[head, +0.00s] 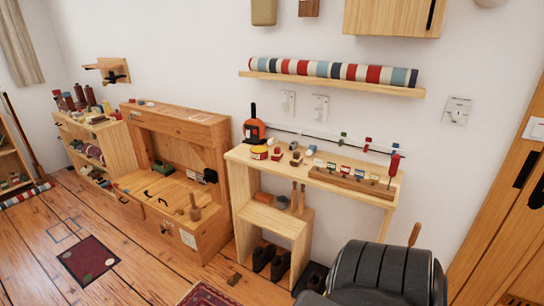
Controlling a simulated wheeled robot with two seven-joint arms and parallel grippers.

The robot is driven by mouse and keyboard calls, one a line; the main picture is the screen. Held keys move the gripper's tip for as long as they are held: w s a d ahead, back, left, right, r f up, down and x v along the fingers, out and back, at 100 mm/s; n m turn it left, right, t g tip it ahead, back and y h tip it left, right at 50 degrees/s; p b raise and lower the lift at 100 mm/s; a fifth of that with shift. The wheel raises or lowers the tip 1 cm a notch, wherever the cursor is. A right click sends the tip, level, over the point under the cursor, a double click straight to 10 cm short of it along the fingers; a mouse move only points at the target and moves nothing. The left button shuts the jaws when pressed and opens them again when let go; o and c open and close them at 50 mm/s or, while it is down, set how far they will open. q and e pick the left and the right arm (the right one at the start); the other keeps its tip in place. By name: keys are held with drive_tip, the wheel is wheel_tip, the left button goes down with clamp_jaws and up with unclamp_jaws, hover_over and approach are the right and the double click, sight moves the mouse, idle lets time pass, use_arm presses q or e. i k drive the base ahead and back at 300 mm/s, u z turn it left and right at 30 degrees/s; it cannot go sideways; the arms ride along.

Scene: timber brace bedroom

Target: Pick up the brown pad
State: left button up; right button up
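I cannot tell for certain which thing is the brown pad. A small brown block-like piece (233,279) lies on the floor in front of the low wooden bench. A brown flat piece (308,8) hangs on the wall at the top edge, cut off by the frame, beside a tan one (264,12). Small brownish items also stand on the narrow wooden table (240,154), too small to make out. Neither of my grippers is in view.
A wooden bench unit (180,122) and a shelf unit (120,140) line the wall. A dark grey padded object (385,272) fills the bottom right. A dark red mat (88,260) lies on the plank floor, with bare boards around it. A wooden door stands at right.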

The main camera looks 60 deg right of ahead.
sight(297, 161)
drive_tip(key=i, duration=1.85)
drive_tip(key=z, duration=1)
drive_tip(key=i, duration=1)
drive_tip(key=z, duration=1)
